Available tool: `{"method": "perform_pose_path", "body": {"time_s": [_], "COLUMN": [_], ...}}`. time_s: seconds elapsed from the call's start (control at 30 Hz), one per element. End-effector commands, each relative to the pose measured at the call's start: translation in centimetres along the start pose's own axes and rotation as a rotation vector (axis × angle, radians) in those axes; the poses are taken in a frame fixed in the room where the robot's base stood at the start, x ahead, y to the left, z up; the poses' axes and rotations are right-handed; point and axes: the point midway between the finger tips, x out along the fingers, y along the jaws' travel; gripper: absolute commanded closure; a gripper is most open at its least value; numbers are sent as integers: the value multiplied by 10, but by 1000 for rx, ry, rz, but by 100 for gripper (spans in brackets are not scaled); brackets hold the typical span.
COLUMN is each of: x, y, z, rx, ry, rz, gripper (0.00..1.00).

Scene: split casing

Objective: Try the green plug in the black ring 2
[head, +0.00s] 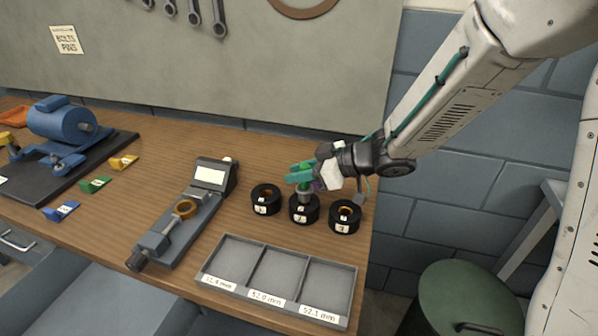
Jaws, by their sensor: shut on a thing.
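Three black rings stand in a row on the wooden bench in the head view. Black ring 2 (304,211) is the middle one, with a white label on its front. My gripper (305,176) is right above it, shut on the green plug (304,169). The plug's grey metal lower end (304,194) is at the mouth of ring 2. I cannot tell how deep it sits. The fingers hide part of the plug. Black ring 1 (265,201) is to the left and black ring 3 (345,218) to the right, both with empty-looking bores.
A grey three-compartment tray (240,290) with size labels lies in front of the rings, empty. Further left are a blue machine (62,122) and small coloured blocks (95,185).

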Motion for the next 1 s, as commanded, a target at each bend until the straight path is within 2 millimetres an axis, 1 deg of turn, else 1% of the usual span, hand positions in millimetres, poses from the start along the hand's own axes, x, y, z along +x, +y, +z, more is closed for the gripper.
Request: {"method": "perform_pose_path", "body": {"time_s": [0.2,1.0], "x": [0,6], "y": [0,0], "z": [0,11], "rx": [0,1], "ry": [1,1], "rz": [0,0], "gripper": [100,100]}}
